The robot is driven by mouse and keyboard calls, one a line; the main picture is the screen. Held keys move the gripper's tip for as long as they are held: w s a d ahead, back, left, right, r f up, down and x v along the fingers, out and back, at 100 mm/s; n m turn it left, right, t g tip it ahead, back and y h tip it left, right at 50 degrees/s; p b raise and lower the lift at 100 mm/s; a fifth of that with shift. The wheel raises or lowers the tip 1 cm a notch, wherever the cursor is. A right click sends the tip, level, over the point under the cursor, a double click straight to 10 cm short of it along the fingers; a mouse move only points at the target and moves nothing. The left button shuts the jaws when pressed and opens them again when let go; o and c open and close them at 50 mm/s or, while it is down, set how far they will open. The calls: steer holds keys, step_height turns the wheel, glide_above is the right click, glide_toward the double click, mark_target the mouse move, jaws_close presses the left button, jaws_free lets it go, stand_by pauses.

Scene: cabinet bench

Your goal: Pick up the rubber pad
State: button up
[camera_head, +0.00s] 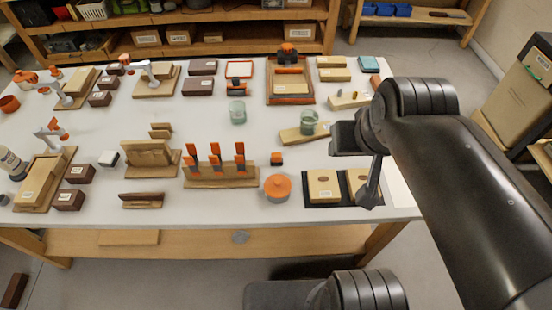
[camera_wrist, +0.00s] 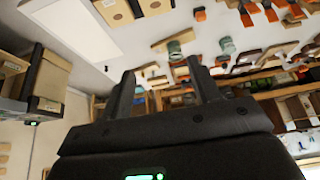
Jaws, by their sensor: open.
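I cannot tell for certain which thing is the rubber pad. A flat teal square (camera_head: 369,63) lies at the table's back right corner. A black mat (camera_head: 340,190) lies near the front right edge under two pale wooden blocks (camera_head: 324,185). My gripper (camera_wrist: 160,68) is open and empty, with its two dark fingers apart in the wrist view. In the head view my wrist is over the right part of the table, and the fingers are not clear there. The wrist view is turned over, with the table at its top.
Glass cups (camera_head: 308,123) (camera_head: 237,112), an orange-lidded pot (camera_head: 277,187), a wooden rack of orange-handled tools (camera_head: 220,174) and a wooden tray (camera_head: 291,90) crowd the white table (camera_head: 200,125). Shelves stand behind. A cardboard box (camera_head: 523,85) stands at the right.

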steer(key=shift+o, duration=0.4)
steer(key=g, duration=1)
glide_above(276, 153)
steer(key=w, duration=0.4)
step_height(276, 153, down, 21)
steer(key=x, duration=1)
steer(key=shift+s+f, duration=0.2)
steer(key=shift+s, duration=0.25)
steer(key=shift+c, duration=0.3)
steer(key=c, duration=1)
